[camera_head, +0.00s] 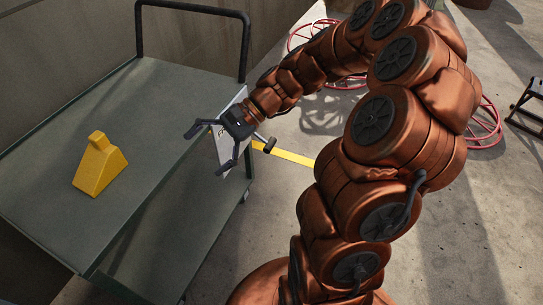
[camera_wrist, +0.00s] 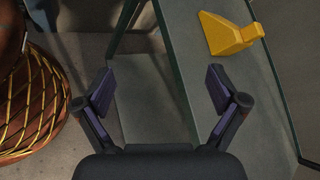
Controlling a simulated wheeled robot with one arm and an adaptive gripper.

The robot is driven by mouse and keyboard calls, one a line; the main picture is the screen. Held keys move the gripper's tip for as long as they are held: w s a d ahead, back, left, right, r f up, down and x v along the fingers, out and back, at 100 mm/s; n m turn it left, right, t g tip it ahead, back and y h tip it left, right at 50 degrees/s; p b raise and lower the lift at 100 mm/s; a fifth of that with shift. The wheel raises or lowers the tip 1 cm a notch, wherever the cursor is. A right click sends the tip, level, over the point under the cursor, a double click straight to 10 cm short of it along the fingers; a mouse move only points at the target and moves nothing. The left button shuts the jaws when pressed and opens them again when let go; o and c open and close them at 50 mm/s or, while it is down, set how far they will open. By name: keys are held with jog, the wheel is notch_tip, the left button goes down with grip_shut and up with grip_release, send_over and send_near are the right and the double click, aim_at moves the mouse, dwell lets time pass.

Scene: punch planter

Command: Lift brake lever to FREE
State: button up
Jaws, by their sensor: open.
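My gripper (camera_head: 207,151) is open and empty at the right side of the grey-green cart (camera_head: 165,110). In the wrist view its two dark fingers (camera_wrist: 160,91) are spread wide with nothing between them, over the cart's edge and lower surface. A white plate (camera_head: 241,97) is on the cart's side, largely hidden behind my gripper. A short dark bar with a rounded grey end (camera_head: 268,146) shows just right of the gripper. I cannot tell whether it is the brake lever. No FREE marking is readable. No lever shows clearly in the wrist view.
A yellow wedge-shaped block (camera_head: 100,167) sits on the cart top and shows in the wrist view (camera_wrist: 228,35). The cart's dark push handle (camera_head: 190,8) rises at the back. A yellow strip (camera_head: 287,154) lies right of the cart. A reddish rope-patterned round object (camera_wrist: 30,105) stands left.

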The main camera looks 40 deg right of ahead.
jog(key=w+d+f+m+t+y+b, duration=0.2)
jog(key=w+d+f+m+t+b, duration=0.4)
jog(key=d+f, duration=0.3)
jog(key=m+t+h+b, duration=0.5)
jog(key=m+t+b, duration=0.45)
jog(key=m, duration=0.25)
send_near(273, 145)
jog(key=x, duration=0.3)
jog(key=shift+g, duration=0.45)
jog(key=b+x, duration=0.1)
jog(key=x, duration=0.1)
jog(key=b+x, duration=0.1)
jog(key=x, duration=0.2)
jog(key=b+x, duration=0.1)
jog(key=x, duration=0.1)
jog(key=shift+w+r, duration=0.3)
jog(key=shift+w, duration=0.05)
jog(key=c, duration=1.7)
